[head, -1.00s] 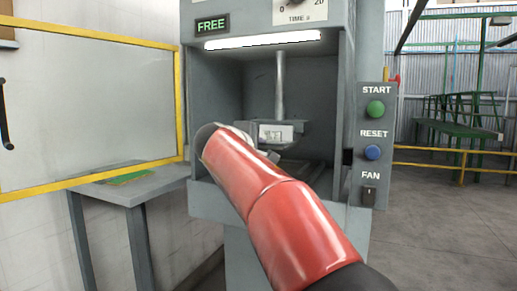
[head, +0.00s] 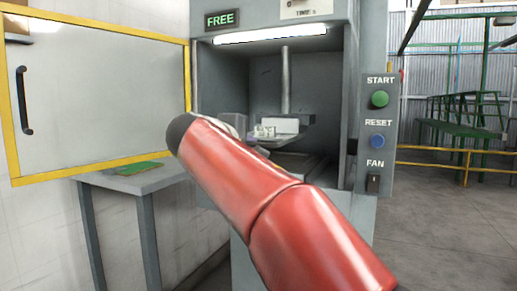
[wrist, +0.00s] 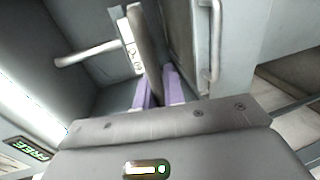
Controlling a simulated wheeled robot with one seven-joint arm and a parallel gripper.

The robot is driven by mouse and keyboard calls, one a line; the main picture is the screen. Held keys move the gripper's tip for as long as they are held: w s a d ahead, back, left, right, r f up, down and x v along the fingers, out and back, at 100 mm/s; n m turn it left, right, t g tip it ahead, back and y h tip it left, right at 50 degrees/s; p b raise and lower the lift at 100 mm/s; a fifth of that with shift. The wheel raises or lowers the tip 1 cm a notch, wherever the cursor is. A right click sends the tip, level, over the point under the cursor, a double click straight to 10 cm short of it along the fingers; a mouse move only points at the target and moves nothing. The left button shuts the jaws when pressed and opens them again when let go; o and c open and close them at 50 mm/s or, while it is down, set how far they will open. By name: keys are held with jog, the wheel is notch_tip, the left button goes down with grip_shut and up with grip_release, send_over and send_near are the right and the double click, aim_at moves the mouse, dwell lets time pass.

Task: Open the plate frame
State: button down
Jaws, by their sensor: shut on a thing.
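The machine's grey chamber (head: 265,75) is open at the front in the head view. Inside hang a vertical rod (head: 285,80) and a grey holder with a pale block (head: 283,125). A flat grey part (head: 300,163) lies below. I cannot tell for certain which part is the plate frame. My red arm hides most of my gripper in the head view. In the wrist view my gripper (wrist: 160,88) has its purple fingertips shut on a dark grey upright bar (wrist: 146,50), possibly the plate frame's edge. A small pale lettered plate (wrist: 131,48) is just left of the bar.
A yellow-edged door (head: 100,95) with a dark handle stands open at left, above a small grey table (head: 150,180) with a green item. Start, reset and fan controls (head: 378,130) are right of the chamber. A silver handle (wrist: 214,45) shows in the wrist view.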

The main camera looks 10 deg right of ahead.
jog(key=f+b+v, duration=0.1)
jog(key=f+v, duration=0.1)
jog(key=v, duration=1.2)
jog(key=shift+s+a+f, duration=0.35)
jog(key=shift+s+f, duration=0.05)
jog(key=shift+s, duration=0.05)
jog(key=c, duration=1.5)
grip_release()
jog(key=v, duration=0.7)
jog(key=shift+s+a+p, duration=0.3)
jog(key=shift+r, duration=0.1)
